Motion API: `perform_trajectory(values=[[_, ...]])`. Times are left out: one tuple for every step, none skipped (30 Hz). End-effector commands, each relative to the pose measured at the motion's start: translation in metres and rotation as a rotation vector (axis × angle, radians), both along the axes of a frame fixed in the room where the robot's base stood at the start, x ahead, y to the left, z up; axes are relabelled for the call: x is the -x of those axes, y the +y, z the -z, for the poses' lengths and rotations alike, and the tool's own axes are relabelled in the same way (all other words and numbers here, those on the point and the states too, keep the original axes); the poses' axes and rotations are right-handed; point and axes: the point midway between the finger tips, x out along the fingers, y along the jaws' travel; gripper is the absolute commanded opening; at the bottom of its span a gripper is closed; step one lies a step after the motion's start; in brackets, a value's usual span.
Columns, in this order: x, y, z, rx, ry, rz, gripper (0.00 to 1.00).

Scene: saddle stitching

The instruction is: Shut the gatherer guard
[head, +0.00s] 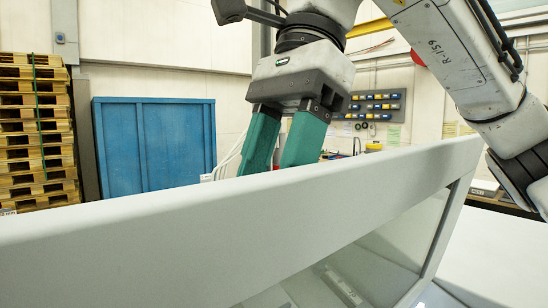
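The guard (200,225) fills the foreground of the head view. It is a pale grey-white frame around a clear window (385,255), and its thick top rail slopes up to the right. Through the window I see part of the machine inside. The frame seems raised and tilted, but its hinge and lower edge are out of view. My gripper (276,165) points down just beyond the top rail.
A blue cabinet (153,148) and stacked wooden pallets (35,130) stand at the back left. A grey panel of coloured bins (376,104) hangs on the back wall. A pale flat surface (495,255) lies right of the guard.

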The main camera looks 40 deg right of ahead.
Motion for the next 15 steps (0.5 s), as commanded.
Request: perform_trajectory(values=[[0.0,0.0002,0.0006,0.0,0.0,0.0,0.51],[-0.0001,0.0003,0.0006,0.0,0.0,0.0,0.51],[-0.0001,0.0003,0.0006,0.0,0.0,0.0,0.51],[-0.0001,0.0003,0.0006,0.0,-0.001,0.0,0.51],[-0.0001,0.0002,0.0006,0.0,-0.001,0.0,0.51],[-0.0001,0.0002,0.0006,0.0,-0.001,0.0,0.51],[-0.0001,0.0002,0.0006,0.0,-0.001,0.0,0.5],[-0.0001,0.0002,0.0005,0.0,-0.001,0.0,0.47],[-0.0001,0.0002,0.0005,0.0,-0.001,0.0,0.43],[-0.0001,0.0002,0.0005,0.0,-0.001,0.0,0.4],[-0.0001,0.0002,0.0004,0.0,-0.001,0.0,0.37],[-0.0001,0.0002,0.0004,0.0,-0.001,0.0,0.33],[-0.0001,0.0002,0.0004,0.0,-0.001,0.0,0.3],[-0.0001,0.0002,0.0003,0.0,-0.001,0.0,0.28],[0.0,0.0002,0.0003,0.0,-0.001,0.0,0.24]])
